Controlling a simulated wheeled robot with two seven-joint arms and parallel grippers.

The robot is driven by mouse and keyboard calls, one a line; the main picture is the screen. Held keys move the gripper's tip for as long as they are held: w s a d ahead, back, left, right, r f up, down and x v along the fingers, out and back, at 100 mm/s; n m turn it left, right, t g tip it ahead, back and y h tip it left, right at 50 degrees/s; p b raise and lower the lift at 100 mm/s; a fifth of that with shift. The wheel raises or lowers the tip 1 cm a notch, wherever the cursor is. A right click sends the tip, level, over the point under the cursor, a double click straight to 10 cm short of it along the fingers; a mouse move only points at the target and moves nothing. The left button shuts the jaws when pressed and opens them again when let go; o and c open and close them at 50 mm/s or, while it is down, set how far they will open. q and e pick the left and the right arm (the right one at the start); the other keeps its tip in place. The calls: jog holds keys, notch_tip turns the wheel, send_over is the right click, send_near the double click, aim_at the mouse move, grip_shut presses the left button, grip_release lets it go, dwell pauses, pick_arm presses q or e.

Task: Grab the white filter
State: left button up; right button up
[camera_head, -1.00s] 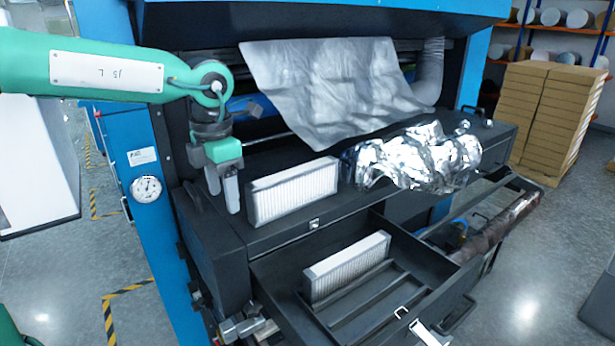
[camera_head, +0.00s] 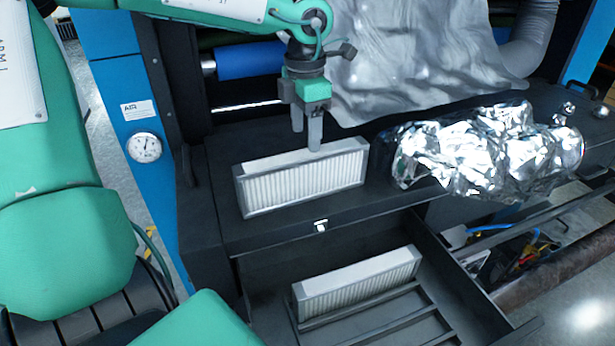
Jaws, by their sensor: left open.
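One white pleated filter (camera_head: 302,181) in a grey frame stands upright on the dark machine ledge. A second white filter (camera_head: 357,286) stands in the open drawer (camera_head: 266,262) below. My left gripper (camera_head: 306,140) points down just above and behind the top edge of the ledge filter. Its two fingers are apart with nothing held between them. I cannot tell whether a finger touches the filter. My right gripper is not in view.
Crumpled silver foil (camera_head: 490,150) lies on the ledge right of the filter. A grey sheet (camera_head: 410,65) hangs behind. A gauge (camera_head: 144,147) sits on the blue post at left. The drawer juts out below the ledge.

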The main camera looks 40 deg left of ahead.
aim_at(307, 155)
pick_arm(q)
jog(key=f, duration=0.2)
jog(key=f+b, duration=0.1)
jog(key=f, duration=0.1)
jog(key=shift+w+f, duration=0.2)
jog(key=shift+f, duration=0.05)
jog(key=shift+w+a+f+b, duration=0.15)
jog(key=shift+f+b, duration=0.25)
jog(key=shift+f, duration=0.6)
jog(key=f, duration=0.4)
jog(key=shift+s+a+f+b, duration=0.2)
jog(key=shift+a+b, duration=0.05)
jog(key=shift+b, duration=0.05)
jog(key=shift+f, duration=0.2)
jog(key=shift+w+r, duration=0.1)
jog(key=c, duration=1.3)
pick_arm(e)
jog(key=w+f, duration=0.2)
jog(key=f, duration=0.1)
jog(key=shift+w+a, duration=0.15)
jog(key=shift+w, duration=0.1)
